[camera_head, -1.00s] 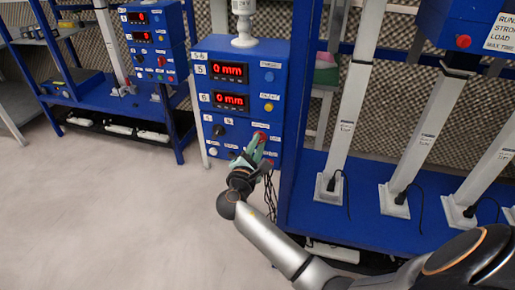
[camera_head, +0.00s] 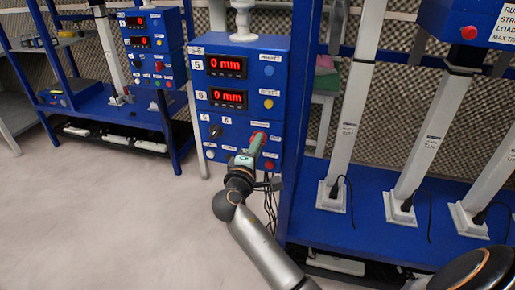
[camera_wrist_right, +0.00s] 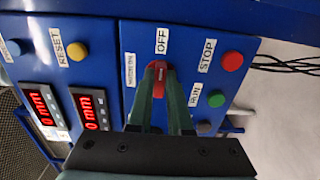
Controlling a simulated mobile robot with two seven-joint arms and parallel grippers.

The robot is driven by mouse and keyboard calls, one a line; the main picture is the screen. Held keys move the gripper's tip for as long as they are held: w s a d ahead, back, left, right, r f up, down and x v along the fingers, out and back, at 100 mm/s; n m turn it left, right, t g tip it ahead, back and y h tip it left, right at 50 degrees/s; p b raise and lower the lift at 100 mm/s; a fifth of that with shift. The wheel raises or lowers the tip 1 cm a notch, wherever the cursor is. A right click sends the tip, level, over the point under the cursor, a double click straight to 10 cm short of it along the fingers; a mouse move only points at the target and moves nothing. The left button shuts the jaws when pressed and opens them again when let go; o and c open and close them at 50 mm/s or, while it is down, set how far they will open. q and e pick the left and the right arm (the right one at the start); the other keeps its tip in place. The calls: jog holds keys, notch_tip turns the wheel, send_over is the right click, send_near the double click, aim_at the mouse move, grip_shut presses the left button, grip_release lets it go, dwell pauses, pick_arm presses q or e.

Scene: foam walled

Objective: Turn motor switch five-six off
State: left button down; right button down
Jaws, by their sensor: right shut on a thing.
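The blue control box (camera_head: 240,115) labelled 5-6 stands in the middle of the head view. Its red motor switch (camera_wrist_right: 159,74) shows in the wrist view between an OFF label and a MOTOR ON label. In the head view the switch (camera_head: 259,134) sits low on the right of the box's front. My right gripper (camera_wrist_right: 159,88) is shut on the switch, one green finger on each side of the red knob. The same gripper (camera_head: 257,143) shows from behind in the head view. The fingers partly hide the knob, so its exact angle is hard to tell. My left gripper is not in view.
A red STOP button (camera_wrist_right: 232,61) and a green RUN button (camera_wrist_right: 216,99) are close beside the switch. Two displays read 0 mm. A blue rack (camera_head: 370,215) with white columns stands to the right. A second control box (camera_head: 155,48) is at the back left. Floor is clear at left.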

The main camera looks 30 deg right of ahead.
dwell(0.5)
jog(key=c, duration=0.8)
grip_release()
jog(key=shift+c, duration=0.2)
